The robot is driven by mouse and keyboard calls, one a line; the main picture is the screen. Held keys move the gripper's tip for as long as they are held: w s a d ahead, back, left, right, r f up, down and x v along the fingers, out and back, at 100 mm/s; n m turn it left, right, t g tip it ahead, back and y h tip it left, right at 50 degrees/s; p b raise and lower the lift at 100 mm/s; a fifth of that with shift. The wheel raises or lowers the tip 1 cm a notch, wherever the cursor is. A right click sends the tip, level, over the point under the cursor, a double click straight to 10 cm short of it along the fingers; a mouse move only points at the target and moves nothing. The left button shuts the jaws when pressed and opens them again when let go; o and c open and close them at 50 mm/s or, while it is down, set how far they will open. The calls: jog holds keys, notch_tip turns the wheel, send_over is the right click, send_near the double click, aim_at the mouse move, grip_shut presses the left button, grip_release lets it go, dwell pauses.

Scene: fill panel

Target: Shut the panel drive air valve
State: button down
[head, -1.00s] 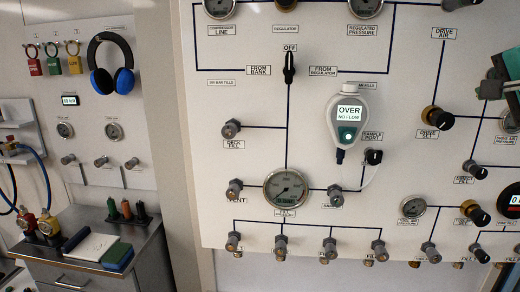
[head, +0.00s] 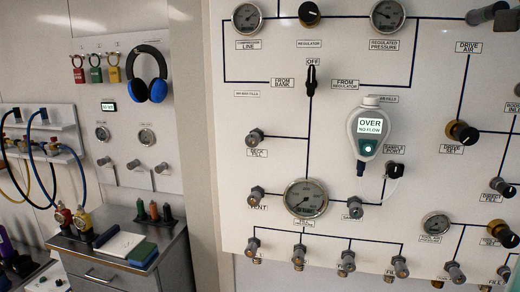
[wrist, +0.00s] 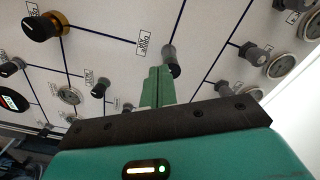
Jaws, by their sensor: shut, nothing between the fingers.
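The drive air valve (head: 484,15) is at the top right of the panel in the head view, a grey body with a dark end, just above the DRIVE AIR label (head: 468,47). In the wrist view, I take the grey and dark knob (wrist: 171,62) next to a two-line label (wrist: 143,43) to be this valve. My gripper (wrist: 160,72) has its green fingers together and empty. In the wrist view its tips are close beside the knob's lower left. Whether they touch it cannot be told.
The drive set knob (head: 462,132), black with a gold collar, lies below the valve. Other valves and gauges (wrist: 280,65) crowd the panel around the gripper. A handheld meter (head: 369,130) hangs mid-panel. A steel cabinet (head: 110,265) stands at the left.

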jog(key=shift+x, duration=2.15)
jog(key=shift+r, duration=0.25)
jog(key=shift+w+a+r, duration=0.15)
jog(key=shift+a+r, duration=0.2)
jog(key=shift+r, duration=0.55)
jog(key=shift+a, duration=0.2)
jog(key=shift+a, duration=0.25)
send_near(492, 7)
jog(key=shift+w+a+f, duration=0.2)
jog(key=shift+w+a, duration=0.1)
jog(key=shift+w, duration=0.25)
jog(key=shift+w+a+f, duration=0.15)
jog(key=shift+w+a, duration=0.15)
jog(key=shift+w, duration=0.25)
